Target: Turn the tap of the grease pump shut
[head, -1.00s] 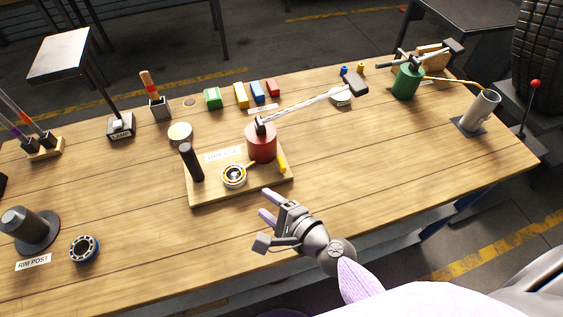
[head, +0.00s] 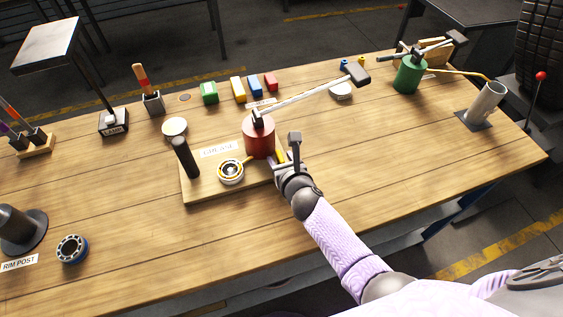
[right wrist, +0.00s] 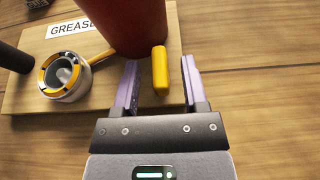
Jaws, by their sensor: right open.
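The grease pump (head: 260,138) is a red cylinder with a long pale lever arm, standing on a wooden board (head: 205,190) marked GREASE. Its tap is a yellow handle (right wrist: 160,68) low at the pump's side, partly hidden by my gripper in the head view. My right gripper (right wrist: 161,80) is open. My left gripper is not in view.
A bearing (head: 231,171) in a ring sits on the board, beside a dark upright post (head: 186,158). A green can (head: 409,75) stands far right. Coloured blocks (head: 238,89) line the back. The bench is clear right of the board.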

